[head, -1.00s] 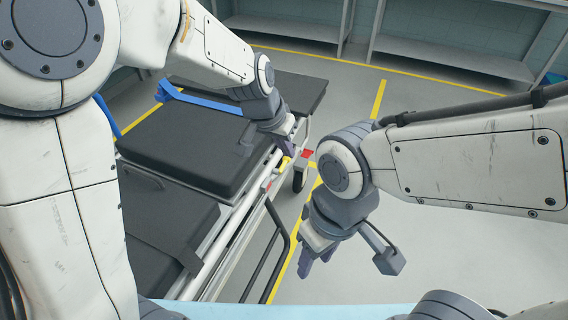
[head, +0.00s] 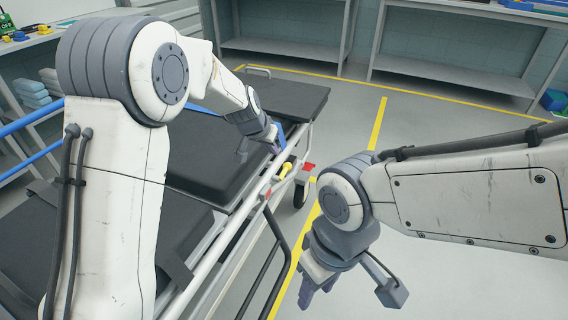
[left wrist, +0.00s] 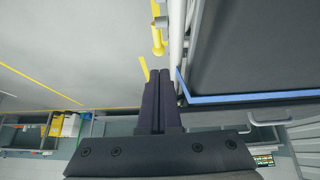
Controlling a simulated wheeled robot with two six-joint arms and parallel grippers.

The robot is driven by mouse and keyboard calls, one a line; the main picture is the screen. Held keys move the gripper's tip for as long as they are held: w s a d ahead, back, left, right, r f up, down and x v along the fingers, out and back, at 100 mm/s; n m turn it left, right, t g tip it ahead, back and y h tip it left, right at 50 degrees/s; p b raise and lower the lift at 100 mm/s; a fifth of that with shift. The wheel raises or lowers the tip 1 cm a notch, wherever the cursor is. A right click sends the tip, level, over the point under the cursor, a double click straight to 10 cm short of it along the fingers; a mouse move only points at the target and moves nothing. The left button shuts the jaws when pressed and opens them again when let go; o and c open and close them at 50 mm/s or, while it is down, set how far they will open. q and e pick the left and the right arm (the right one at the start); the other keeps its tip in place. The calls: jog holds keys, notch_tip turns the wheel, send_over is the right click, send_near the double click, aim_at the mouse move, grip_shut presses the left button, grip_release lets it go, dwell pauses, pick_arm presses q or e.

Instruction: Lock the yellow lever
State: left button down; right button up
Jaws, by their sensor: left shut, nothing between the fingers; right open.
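The yellow lever (head: 286,170) is on the side rail of the black-padded stretcher (head: 290,95), beside a red part. It also shows in the left wrist view (left wrist: 157,42), upright in the picture beside the pale rail. My left gripper (head: 272,143) is near the rail, just beyond the lever, apart from it. In the left wrist view its two dark fingers (left wrist: 160,75) are together with nothing between them, and the lever is ahead of their tips. My right gripper (head: 318,288) is open and empty, hanging over the floor to the right of the stretcher.
A red part (head: 308,167) sits by the lever, above a black wheel (head: 300,194). A blue strap or bar (left wrist: 250,97) runs along the pad near my left gripper. Shelves (head: 450,75) stand at the back. The floor to the right is free.

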aim_at(286, 165)
pick_arm(q)
jog(key=b+x, duration=0.1)
jog(key=x, duration=1)
jog(key=shift+d, duration=0.15)
jog(key=shift+w+d+f+b, duration=0.15)
jog(key=shift+w+f+b, duration=0.15)
jog(key=shift+w+f, duration=0.1)
jog(key=shift+r, duration=0.1)
